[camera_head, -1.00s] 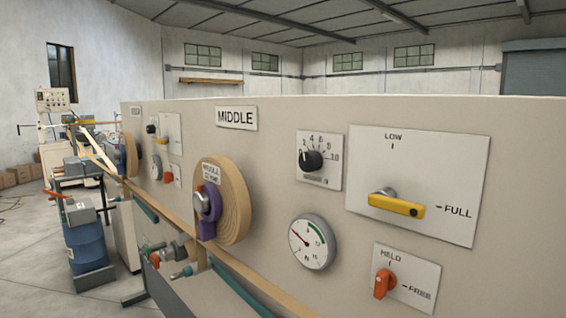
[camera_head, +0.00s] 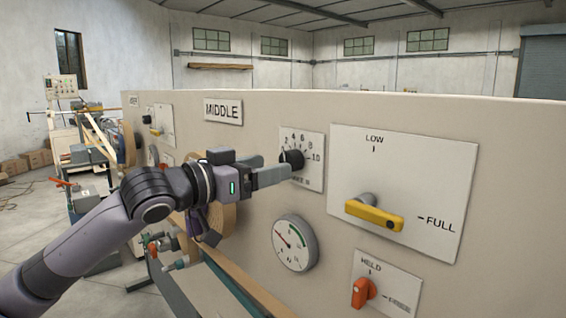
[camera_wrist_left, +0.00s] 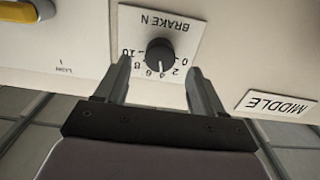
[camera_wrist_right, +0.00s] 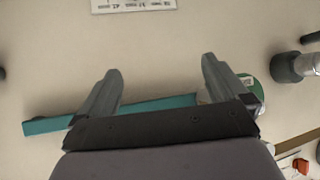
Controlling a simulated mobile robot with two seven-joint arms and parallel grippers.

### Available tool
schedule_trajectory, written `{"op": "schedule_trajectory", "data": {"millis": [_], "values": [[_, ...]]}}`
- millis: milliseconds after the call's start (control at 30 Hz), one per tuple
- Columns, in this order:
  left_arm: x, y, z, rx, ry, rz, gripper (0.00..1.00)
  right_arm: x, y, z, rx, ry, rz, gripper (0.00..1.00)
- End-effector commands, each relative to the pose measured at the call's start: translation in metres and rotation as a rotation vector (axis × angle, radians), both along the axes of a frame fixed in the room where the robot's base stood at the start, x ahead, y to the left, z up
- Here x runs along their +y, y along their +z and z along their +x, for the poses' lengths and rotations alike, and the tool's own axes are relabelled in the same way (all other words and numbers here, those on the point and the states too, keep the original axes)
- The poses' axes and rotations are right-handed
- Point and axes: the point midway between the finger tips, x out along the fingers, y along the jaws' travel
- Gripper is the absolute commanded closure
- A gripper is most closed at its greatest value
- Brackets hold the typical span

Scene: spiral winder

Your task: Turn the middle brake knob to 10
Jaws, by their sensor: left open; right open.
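The middle brake knob (camera_head: 292,158) is a black round knob on a white plate marked 0 to 10 (camera_head: 314,173), right of the MIDDLE sign (camera_head: 223,110). My left gripper (camera_head: 278,168) is at the plate, its fingers partly covering the plate's left side. In the left wrist view the knob (camera_wrist_left: 160,52) sits between the open fingers (camera_wrist_left: 160,66), with gaps on both sides. A light mark on the knob appears to point near 4. My right gripper (camera_wrist_right: 160,66) shows only in its own wrist view, open and empty in front of the panel.
Right of the dial are a yellow lever (camera_head: 375,214) on a LOW/FULL plate and an orange HELD switch (camera_head: 362,292). A round gauge (camera_head: 295,243) is below the dial. A teal bar (camera_wrist_right: 150,110) lies behind my right fingers.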

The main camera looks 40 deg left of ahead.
Motion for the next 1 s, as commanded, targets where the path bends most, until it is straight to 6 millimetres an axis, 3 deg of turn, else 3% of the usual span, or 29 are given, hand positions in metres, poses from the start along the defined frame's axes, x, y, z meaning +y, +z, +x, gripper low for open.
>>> {"op": "schedule_trajectory", "data": {"millis": [200, 400, 867, 1000], "values": [[-0.002, 0.001, 0.027, 0.002, 0.001, 0.005, 0.31, 0.0, 0.003, 0.0, 0.0, 0.0, 0.0, 0.0], [-0.004, 0.0, 0.042, 0.001, 0.0, 0.002, 0.31, 0.0, 0.004, 0.0, 0.0, 0.0, 0.0, 0.0], [-0.004, -0.001, 0.048, 0.0, 0.0, -0.001, 0.31, 0.0, 0.004, 0.0, 0.0, 0.0, 0.0, 0.0], [-0.004, -0.001, 0.048, 0.001, 0.0, 0.0, 0.74, 0.0, 0.004, 0.0, 0.0, 0.0, 0.0, 0.0]]}}
